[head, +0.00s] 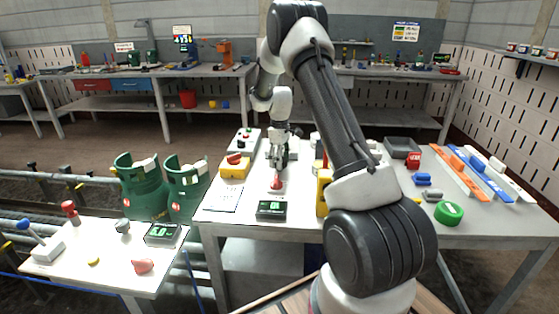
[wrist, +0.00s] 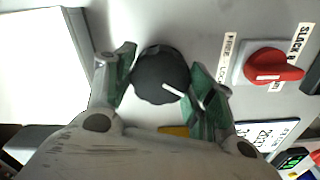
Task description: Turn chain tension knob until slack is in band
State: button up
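A round black knob (wrist: 161,75) with a white pointer line sits on a grey panel in the wrist view. The line points toward the lower right, at my right finger. My gripper (wrist: 163,75) has its two green-padded fingers on either side of the knob, very close to its rim; I cannot tell whether both pads press on it. In the head view my gripper (head: 279,158) is low over the middle table, and the knob cannot be made out there. A dark display box (head: 271,210) with a green screen lies at the table's front; its reading is too small to tell.
A red switch (wrist: 273,67) beside a partly legible "SLACK" label is right of the knob. A yellow box (head: 235,167), a white card (head: 225,199) and a red knob (head: 277,182) lie near my gripper. Colored bars (head: 480,173) and a green tape roll (head: 448,213) are at right.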

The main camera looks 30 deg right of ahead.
jog(key=o, duration=0.3)
notch_tip(320, 180, up, 12)
jog(key=shift+r, duration=0.1)
dwell(0.4)
dwell(0.4)
